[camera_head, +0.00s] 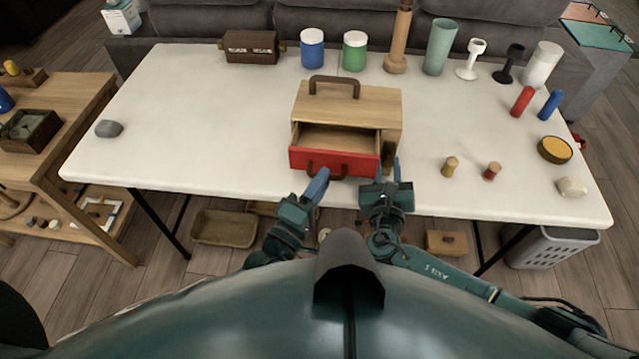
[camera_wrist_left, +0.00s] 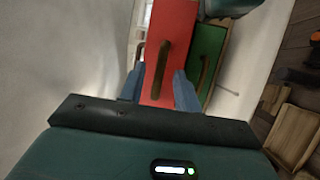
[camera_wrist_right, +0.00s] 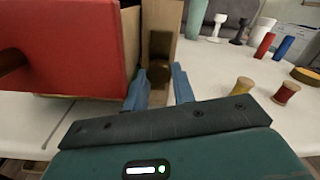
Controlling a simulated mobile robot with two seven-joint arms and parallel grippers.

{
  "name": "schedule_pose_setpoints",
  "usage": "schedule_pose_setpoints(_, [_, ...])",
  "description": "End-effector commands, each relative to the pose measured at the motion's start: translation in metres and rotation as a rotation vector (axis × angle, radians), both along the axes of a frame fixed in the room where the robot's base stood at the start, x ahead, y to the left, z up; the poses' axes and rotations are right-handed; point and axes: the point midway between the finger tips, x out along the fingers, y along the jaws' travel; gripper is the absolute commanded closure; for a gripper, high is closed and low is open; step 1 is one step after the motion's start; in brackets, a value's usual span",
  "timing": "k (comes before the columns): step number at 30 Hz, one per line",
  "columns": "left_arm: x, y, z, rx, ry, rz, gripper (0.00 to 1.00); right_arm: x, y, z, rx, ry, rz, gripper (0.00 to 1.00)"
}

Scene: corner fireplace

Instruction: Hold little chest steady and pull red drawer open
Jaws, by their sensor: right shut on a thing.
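The little chest (camera_head: 368,103) is light wood with a brown carrying handle on top and stands near the table's front middle. Its red drawer (camera_head: 334,157) is pulled well out, and its inside shows empty. A green drawer front (camera_wrist_left: 207,65) shows beside the red one in the left wrist view. My left gripper (camera_head: 316,186) is open at the red drawer's front, with the brown drawer handle (camera_wrist_left: 158,70) between its fingers, a gap showing. My right gripper (camera_head: 390,172) is shut on the chest's right front part; the wood (camera_wrist_right: 175,30) lies beyond its fingers in the right wrist view.
Two small spools (camera_head: 450,166) stand right of the chest. A grey stone (camera_head: 109,128) lies at the left. Blue (camera_head: 312,48) and green (camera_head: 354,51) jars, a dark box (camera_head: 250,46) and several vessels line the back. The table's left part is mostly clear.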

Motion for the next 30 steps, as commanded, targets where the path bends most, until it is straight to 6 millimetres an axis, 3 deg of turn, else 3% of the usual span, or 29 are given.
schedule_pose_setpoints(8, [-0.011,0.006,-0.003,0.001,0.002,0.001,0.68,0.0,0.0,0.0,0.0,0.0,-0.001,1.0])
schedule_pose_setpoints(21, [-0.087,0.044,-0.016,0.003,0.002,-0.002,0.68,0.0,0.0,0.0,0.0,0.0,-0.001,1.0])
schedule_pose_setpoints(30, [-0.106,0.054,-0.019,0.0,-0.001,0.0,0.68,0.0,0.0,0.0,0.0,0.0,-0.001,1.0])
